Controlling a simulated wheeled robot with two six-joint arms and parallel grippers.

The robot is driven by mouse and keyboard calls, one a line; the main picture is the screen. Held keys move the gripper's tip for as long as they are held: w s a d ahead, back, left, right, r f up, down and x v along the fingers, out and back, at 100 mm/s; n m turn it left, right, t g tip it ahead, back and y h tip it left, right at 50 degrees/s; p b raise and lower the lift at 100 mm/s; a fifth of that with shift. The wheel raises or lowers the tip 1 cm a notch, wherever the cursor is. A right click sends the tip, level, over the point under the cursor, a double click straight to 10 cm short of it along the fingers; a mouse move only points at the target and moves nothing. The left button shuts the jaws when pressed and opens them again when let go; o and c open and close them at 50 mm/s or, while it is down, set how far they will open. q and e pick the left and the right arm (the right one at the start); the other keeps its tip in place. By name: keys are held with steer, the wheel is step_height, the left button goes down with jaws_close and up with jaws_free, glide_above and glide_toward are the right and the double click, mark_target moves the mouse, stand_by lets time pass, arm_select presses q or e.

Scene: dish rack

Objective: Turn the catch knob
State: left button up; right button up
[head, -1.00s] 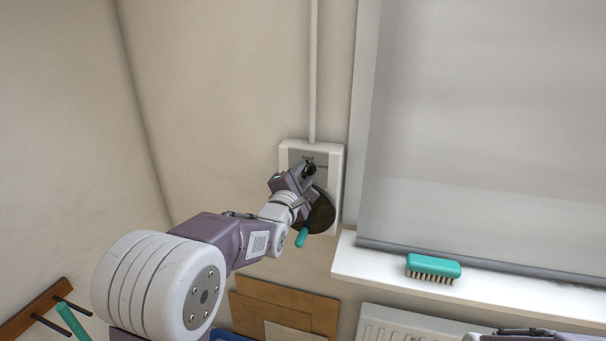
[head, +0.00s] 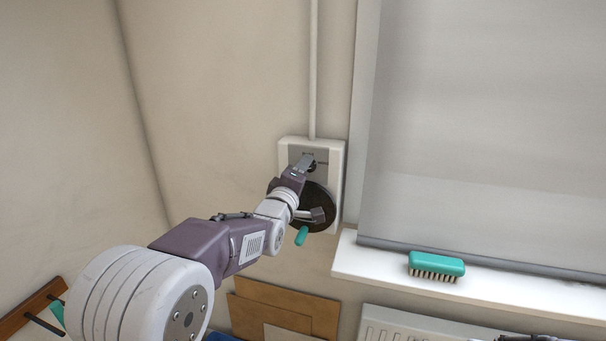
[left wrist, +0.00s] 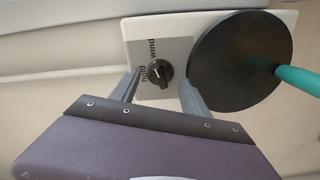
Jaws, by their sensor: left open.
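The catch knob (left wrist: 159,74) is small and black with a pale mark, on a grey plate (left wrist: 164,52) lettered "hold" and "wind". I cannot tell surely which word its mark points to. My left gripper (left wrist: 160,86) is open, one finger on either side of the knob and apart from it in the left wrist view. In the head view my left gripper (head: 312,188) is spread wide in front of the white wall box (head: 336,160), and its upper finger partly hides the knob.
A black disc (left wrist: 235,60) with a teal crank handle (left wrist: 300,80) sits right beside the knob, close to one finger. A teal brush (head: 436,264) lies on the white sill (head: 390,270). Brown boards (head: 270,309) stand below.

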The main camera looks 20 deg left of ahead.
arm_select(q)
steer(key=shift+s, duration=0.6)
steer(key=s+b, duration=0.2)
steer(key=s, duration=0.4)
steer(key=shift+a+b, duration=0.15)
steer(key=shift+b, duration=0.2)
